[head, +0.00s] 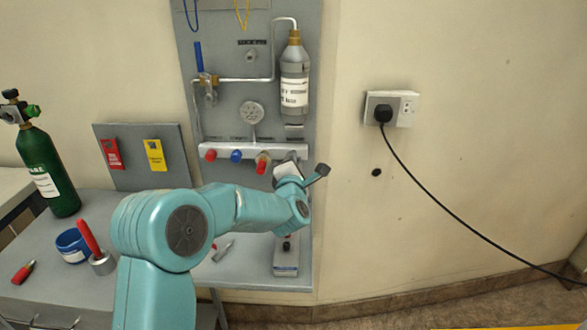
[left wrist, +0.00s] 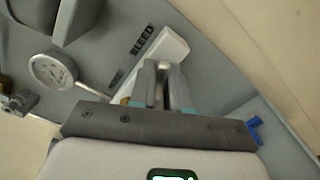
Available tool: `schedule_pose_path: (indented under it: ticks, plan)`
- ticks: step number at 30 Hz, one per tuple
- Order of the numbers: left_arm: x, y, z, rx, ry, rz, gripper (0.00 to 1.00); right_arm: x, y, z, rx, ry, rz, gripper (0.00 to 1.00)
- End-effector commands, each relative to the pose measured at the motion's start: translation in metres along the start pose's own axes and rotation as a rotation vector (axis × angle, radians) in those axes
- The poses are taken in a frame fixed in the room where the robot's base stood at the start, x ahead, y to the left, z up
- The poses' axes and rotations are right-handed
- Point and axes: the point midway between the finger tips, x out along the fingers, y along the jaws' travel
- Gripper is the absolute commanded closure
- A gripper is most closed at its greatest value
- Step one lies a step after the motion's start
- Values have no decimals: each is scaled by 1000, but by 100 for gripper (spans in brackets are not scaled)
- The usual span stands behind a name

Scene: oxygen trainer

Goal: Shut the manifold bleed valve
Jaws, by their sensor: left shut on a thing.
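The light grey manifold (head: 235,149) runs across the lower part of the grey wall panel. A "BLEED" label (left wrist: 142,40) shows in the left wrist view beside the manifold's end. The bleed valve (left wrist: 164,66) shows there as a small silver piece between the fingertips. My left gripper (head: 289,168) is at the manifold's right end, and its fingers (left wrist: 163,82) are shut on the valve. Most of the valve is hidden by the fingers, so its turn cannot be told. My right gripper is in neither view.
Red and blue knobs (head: 236,156) hang under the manifold, left of my gripper. A round gauge (head: 252,112) and a grey bottle (head: 294,80) are above. A green cylinder (head: 47,170), blue tape roll (head: 71,245) and tools are on the bench.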

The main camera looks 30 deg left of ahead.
Motion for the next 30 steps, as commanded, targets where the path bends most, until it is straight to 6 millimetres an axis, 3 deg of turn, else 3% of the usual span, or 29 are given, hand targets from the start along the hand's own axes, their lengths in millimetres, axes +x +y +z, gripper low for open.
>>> schedule_pose_path:
  ticks: [3, 12, 30]
  plan:
    - [0, -3, -1, 108, -1, 1, 100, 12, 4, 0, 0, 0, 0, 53]
    - [0, -1, 0, 392, -1, 1, 100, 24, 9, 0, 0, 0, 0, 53]
    - [0, 2, 1, 965, 0, 0, 100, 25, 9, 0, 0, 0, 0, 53]
